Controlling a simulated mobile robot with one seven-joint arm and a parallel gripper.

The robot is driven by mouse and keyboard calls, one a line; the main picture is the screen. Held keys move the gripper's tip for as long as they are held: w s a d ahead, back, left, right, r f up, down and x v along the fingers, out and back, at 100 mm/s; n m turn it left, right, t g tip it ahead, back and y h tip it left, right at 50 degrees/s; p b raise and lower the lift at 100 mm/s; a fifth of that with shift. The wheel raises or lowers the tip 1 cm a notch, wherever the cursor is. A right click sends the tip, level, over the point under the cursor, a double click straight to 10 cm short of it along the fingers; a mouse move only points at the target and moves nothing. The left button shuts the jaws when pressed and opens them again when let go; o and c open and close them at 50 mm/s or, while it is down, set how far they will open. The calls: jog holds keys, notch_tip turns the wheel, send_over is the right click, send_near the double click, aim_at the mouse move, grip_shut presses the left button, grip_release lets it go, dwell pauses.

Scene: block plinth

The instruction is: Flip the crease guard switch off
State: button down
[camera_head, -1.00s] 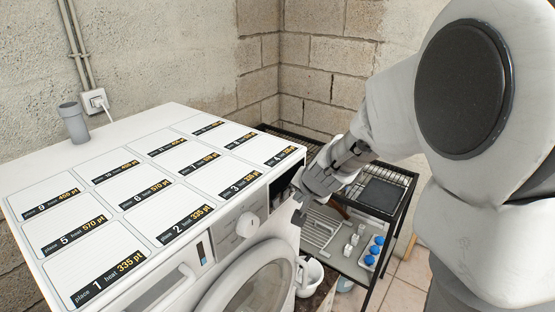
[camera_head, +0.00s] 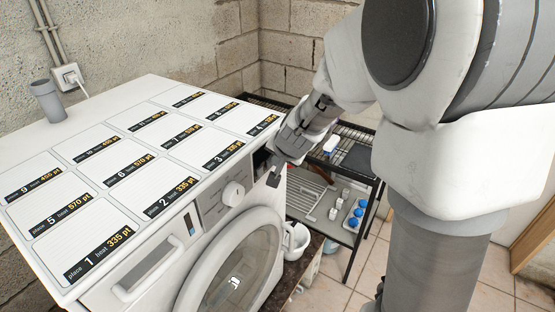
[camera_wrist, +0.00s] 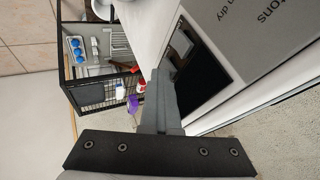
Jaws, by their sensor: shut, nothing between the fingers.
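My gripper (camera_head: 273,176) is shut and empty, pointing down at the right end of that panel. In the wrist view its fingers (camera_wrist: 160,88) are together beside a dark glossy panel (camera_wrist: 193,65) on the machine's face. I cannot make out a crease guard switch in either view; my gripper covers part of the panel's right end. Whether the fingers touch the face cannot be told.
Labelled cards (camera_head: 60,210) cover the machine's top, with a grey cup (camera_head: 48,100) at its back left. A black wire rack (camera_head: 350,262) at the right holds blue-topped items (camera_head: 355,215). A white mug (camera_head: 297,238) stands near the door.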

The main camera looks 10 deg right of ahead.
jog(key=shift+w+a+r+p, duration=0.15)
jog(key=shift+a+r+p, duration=0.05)
jog(key=shift+r+p, duration=0.6)
jog(key=shift+d, duration=0.2)
